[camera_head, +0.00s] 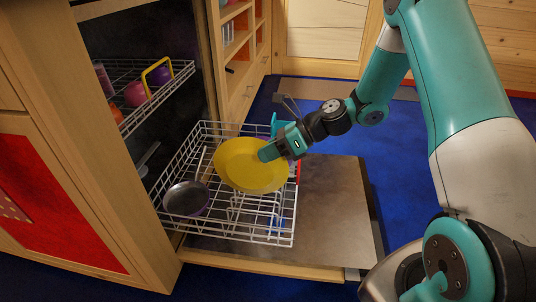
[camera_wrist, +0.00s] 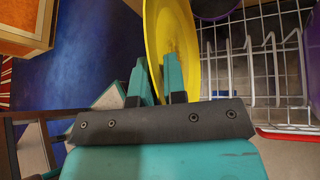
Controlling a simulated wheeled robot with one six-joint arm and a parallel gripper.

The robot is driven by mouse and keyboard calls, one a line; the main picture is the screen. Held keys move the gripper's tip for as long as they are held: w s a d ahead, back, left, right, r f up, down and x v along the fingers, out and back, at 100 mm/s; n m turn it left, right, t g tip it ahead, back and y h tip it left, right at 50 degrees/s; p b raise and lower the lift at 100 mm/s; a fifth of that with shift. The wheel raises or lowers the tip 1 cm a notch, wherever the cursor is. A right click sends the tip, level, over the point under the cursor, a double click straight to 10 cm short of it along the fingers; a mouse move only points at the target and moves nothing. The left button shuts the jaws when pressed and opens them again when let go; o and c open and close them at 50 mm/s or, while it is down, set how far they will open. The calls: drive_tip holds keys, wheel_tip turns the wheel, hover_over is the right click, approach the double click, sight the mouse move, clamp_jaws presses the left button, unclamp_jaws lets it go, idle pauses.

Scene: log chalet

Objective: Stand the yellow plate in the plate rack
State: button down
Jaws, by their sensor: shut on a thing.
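The yellow plate (camera_head: 250,166) is held by my gripper (camera_head: 268,152) over the white wire lower rack of the open dishwasher (camera_head: 268,239). The plate is tilted in the head view, its face toward the camera. In the wrist view the plate (camera_wrist: 172,40) is seen nearly edge-on between the teal fingertips of my gripper (camera_wrist: 157,78). Upright wire tines of the rack (camera_wrist: 262,45) show to the right of the plate there. The plate hides part of the rack behind it, and I cannot tell whether its lower edge touches the wires.
A dark bowl with a purple outside (camera_head: 186,198) sits in the rack's left front. The upper rack (camera_head: 130,82) holds cups. The open dishwasher door (camera_head: 335,205) lies flat under the lower rack. Blue carpet (camera_head: 400,150) is clear to the right.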

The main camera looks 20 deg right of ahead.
sight(268, 187)
drive_tip(key=shift+f+b, duration=1.65)
drive_tip(key=shift+b, duration=0.5)
drive_tip(key=shift+f+b, duration=0.7)
drive_tip(key=shift+f, duration=3.4)
drive_tip(key=c, duration=1.1)
unclamp_jaws()
drive_tip(key=shift+d, duration=0.1)
drive_tip(key=p+v, duration=0.8)
drive_tip(key=v, duration=0.9)
drive_tip(key=shift+s, duration=0.15)
